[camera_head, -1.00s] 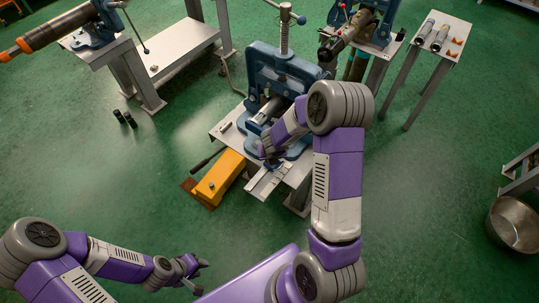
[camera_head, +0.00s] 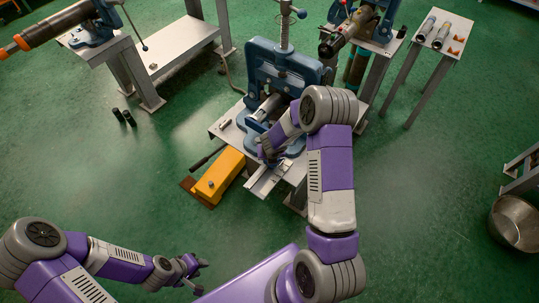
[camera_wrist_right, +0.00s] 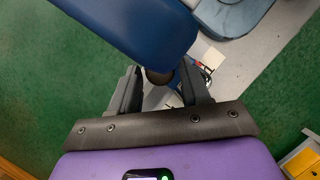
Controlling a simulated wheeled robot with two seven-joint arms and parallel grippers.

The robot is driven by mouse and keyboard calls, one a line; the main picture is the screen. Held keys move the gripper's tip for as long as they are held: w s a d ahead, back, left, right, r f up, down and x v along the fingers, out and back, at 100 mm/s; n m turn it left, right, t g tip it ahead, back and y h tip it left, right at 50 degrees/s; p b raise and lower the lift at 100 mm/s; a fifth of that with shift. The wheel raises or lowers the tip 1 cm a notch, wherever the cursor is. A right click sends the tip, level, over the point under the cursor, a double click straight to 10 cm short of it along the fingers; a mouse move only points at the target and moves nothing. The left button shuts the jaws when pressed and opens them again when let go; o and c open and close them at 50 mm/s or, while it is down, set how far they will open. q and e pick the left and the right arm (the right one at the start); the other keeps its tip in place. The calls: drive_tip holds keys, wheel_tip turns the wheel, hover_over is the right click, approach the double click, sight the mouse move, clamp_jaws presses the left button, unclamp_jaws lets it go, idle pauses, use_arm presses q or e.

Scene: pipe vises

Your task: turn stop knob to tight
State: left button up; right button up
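The blue pipe vise (camera_head: 262,62) stands on a small metal stand in the middle of the head view, with a tall threaded screw on top. My right arm reaches over the stand, and its gripper (camera_head: 268,150) is low at the vise's front, partly hidden. In the right wrist view a broad blue part (camera_wrist_right: 130,28) crosses the top. A dark round knob-like end (camera_wrist_right: 158,77) shows under it, between the spread fingers of my right gripper (camera_wrist_right: 160,92). I cannot tell if the fingers touch it. My left gripper (camera_head: 196,275) is apart from the vise, open and empty.
A yellow box (camera_head: 221,176) lies beside the stand at the left. Another vise bench (camera_head: 165,50) stands at the back left. A small table (camera_head: 440,40) with pipe pieces is at the back right. A metal bucket (camera_head: 515,222) stands at the far right.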

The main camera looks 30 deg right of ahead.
drive_tip(key=c, duration=0.7)
drive_tip(key=shift+m, duration=0.3)
drive_tip(key=m, duration=0.1)
drive_tip(key=m+h+b, duration=0.1)
drive_tip(key=m, duration=0.1)
drive_tip(key=shift+w+a+m+g, duration=0.2)
drive_tip(key=shift+m+g, duration=0.1)
drive_tip(key=shift+g, duration=0.1)
drive_tip(key=shift+a+m+g+h, duration=0.1)
drive_tip(key=shift+m+g+h, duration=0.3)
drive_tip(key=shift+m, duration=0.75)
drive_tip(key=shift+m+g+h, duration=0.3)
drive_tip(key=shift+m+g, duration=0.1)
drive_tip(key=shift+m, duration=0.75)
drive_tip(key=o, duration=1)
drive_tip(key=shift+o, duration=0.2)
